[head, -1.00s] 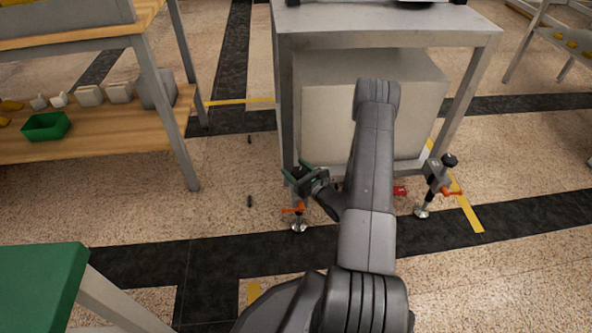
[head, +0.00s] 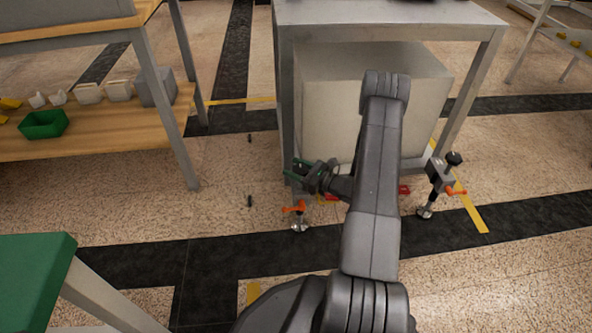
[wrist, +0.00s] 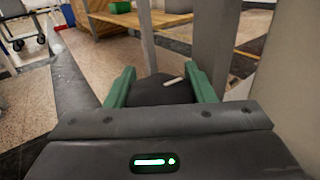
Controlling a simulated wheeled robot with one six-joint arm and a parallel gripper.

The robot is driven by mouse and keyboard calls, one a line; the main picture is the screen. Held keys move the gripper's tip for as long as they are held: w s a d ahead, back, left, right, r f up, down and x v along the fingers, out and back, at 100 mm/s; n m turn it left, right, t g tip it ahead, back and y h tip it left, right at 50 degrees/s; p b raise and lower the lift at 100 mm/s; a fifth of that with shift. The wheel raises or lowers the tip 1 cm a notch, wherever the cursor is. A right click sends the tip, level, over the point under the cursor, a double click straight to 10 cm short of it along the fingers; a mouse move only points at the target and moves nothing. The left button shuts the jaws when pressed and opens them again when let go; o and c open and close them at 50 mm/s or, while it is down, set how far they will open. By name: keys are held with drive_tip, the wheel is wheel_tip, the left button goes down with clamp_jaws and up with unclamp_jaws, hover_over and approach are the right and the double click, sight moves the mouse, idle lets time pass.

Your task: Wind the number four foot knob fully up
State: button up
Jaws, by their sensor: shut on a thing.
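My gripper (head: 301,169) is low at the front left leg of the grey metal table, just above a levelling foot (head: 299,224) with an orange lever (head: 295,209) and a silver pad on the floor. In the wrist view its two green fingers (wrist: 162,86) are on either side of a dark, round knob (wrist: 160,92), shut on it. My gripper hides this knob in the head view. No foot number is readable. A second foot (head: 426,211) at the front right leg has a black knob (head: 454,158) on top and an orange lever.
A big pale box (head: 335,110) fills the space under the grey table (head: 390,32). A wooden shelf unit (head: 100,142) stands left, and a green-topped table (head: 30,275) at lower left. Small dark items lie on the open floor between. A red object (head: 404,190) shows behind my arm.

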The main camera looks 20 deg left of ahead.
drive_tip(key=o, duration=1)
drive_tip(key=d+p, duration=0.1)
drive_tip(key=d, duration=0.3)
drive_tip(key=d+p, duration=0.1)
drive_tip(key=d, duration=0.4)
drive_tip(key=s+d+p, duration=0.1)
drive_tip(key=d, duration=0.3)
drive_tip(key=shift+d+p, duration=0.3)
drive_tip(key=shift+d, duration=0.05)
drive_tip(key=a+b, duration=0.1)
drive_tip(key=a, duration=0.3)
drive_tip(key=a+b, duration=0.1)
drive_tip(key=a, duration=0.3)
drive_tip(key=w+a+b, duration=0.1)
drive_tip(key=a, duration=0.4)
drive_tip(key=shift+f, duration=0.1)
drive_tip(key=shift+a, duration=0.4)
